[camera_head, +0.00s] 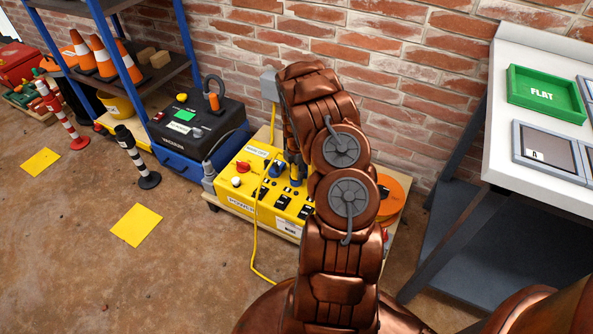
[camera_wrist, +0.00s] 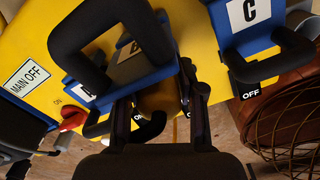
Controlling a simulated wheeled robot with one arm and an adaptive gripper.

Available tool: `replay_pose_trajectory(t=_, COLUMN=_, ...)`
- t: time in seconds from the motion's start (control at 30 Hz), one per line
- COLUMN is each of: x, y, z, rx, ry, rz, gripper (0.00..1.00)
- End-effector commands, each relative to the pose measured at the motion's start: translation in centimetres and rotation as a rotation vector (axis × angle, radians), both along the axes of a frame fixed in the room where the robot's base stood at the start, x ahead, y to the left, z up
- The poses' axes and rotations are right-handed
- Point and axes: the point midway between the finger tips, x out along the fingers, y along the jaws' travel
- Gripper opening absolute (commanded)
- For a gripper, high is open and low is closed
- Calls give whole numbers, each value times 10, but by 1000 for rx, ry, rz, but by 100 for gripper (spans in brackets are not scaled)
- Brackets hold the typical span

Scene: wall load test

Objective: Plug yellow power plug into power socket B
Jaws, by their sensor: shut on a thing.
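The yellow power box (camera_head: 236,204) sits low against the brick wall in the head view, left of my arm. It fills much of the wrist view (camera_wrist: 50,35). There, power socket B (camera_wrist: 150,68) is a blue unit with a black looped handle, and its B label is partly hidden by the handle. Socket C (camera_wrist: 228,38) is to its right. My gripper (camera_wrist: 158,104) is shut on a rounded yellow piece, the yellow power plug (camera_wrist: 157,97), close to socket B. The plug's front end is hidden, so I cannot tell whether it is in the socket.
A yellow cable (camera_head: 255,240) runs over the box's front to the floor. A red knob (camera_wrist: 73,118) is left of the gripper. A black-and-blue vacuum (camera_head: 200,125) stands left of the box, an orange reel (camera_head: 393,194) right. A white-topped table (camera_head: 540,185) stands farther right.

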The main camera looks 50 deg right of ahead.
Motion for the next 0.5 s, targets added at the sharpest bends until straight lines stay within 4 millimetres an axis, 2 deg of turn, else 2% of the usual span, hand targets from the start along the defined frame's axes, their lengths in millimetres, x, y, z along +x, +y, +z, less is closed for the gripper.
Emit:
replay_pose_trajectory(t=0.07, x=0, y=0, z=0, rx=-1, ry=-1, rz=0, gripper=1)
replay_pose_trajectory(t=0.1, x=0, y=0, z=0, rx=-1, ry=-1, rz=0, gripper=43)
replay_pose_trajectory(t=0.33, x=0, y=0, z=1, rx=-1, ry=-1, rz=1, gripper=67)
replay_pose_trajectory(t=0.5, x=0, y=0, z=1, rx=-1, ry=-1, rz=1, gripper=68)
